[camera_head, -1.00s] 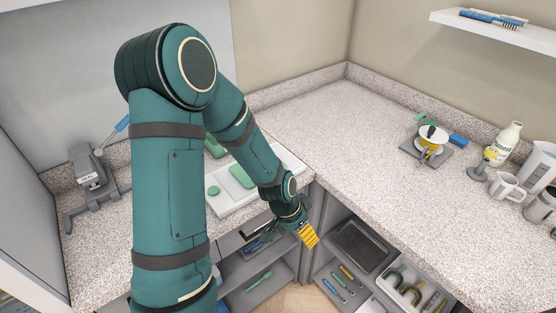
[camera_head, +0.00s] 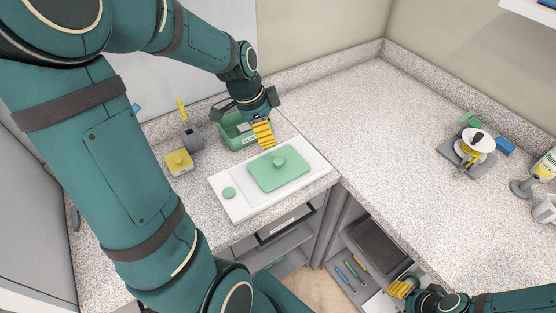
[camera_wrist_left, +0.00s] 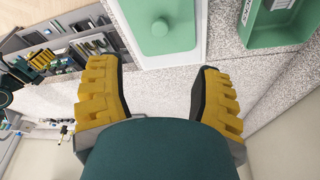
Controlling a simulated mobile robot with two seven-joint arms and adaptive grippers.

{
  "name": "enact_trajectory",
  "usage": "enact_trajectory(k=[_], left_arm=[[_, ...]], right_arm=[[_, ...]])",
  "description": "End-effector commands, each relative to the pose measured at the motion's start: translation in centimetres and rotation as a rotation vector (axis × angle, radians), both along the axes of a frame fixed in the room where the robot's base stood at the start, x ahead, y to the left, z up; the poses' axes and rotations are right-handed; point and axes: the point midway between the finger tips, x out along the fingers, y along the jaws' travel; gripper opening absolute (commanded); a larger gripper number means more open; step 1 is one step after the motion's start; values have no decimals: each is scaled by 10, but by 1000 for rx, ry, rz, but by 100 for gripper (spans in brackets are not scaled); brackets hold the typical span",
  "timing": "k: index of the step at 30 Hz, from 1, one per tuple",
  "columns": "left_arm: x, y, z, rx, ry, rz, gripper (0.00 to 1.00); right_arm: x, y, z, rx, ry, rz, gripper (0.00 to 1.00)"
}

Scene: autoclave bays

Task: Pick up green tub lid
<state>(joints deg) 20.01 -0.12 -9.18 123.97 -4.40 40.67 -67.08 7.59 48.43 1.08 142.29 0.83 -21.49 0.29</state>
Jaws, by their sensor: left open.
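The green tub lid (camera_head: 292,174), a flat rounded rectangle with a round knob, lies on a white board (camera_head: 241,207) on the left counter. It also shows at the top of the left wrist view (camera_wrist_left: 178,42). My left gripper (camera_head: 264,136) is open and empty, just behind the lid and apart from it. In the left wrist view its yellow fingers (camera_wrist_left: 160,98) are spread wide, with the lid beyond them. A green open tub (camera_head: 232,131) stands behind the board, partly hidden by my left gripper. My right gripper (camera_head: 402,288) is at the lower right, its opening unclear.
A yellow block with a knob (camera_head: 179,162) and a grey holder with a yellow handle (camera_head: 192,138) stand left of the tub. The right counter's middle is clear. Shelves below hold a dark tray (camera_head: 379,245).

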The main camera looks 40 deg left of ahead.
Motion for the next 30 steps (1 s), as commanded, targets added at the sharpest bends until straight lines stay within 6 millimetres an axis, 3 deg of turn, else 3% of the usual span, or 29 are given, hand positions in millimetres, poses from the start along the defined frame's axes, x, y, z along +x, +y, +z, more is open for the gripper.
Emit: enact_trajectory(k=[9,20,30], left_arm=[[11,-10,-57,-3,6,-1,66],[18,-14,-86,-2,3,0,66],[25,-19,-127,-1,3,1,66]], right_arm=[[0,0,-9,-2,0,0,47],[0,0,-13,-3,1,0,47],[-1,1,-17,-3,3,2,47]])
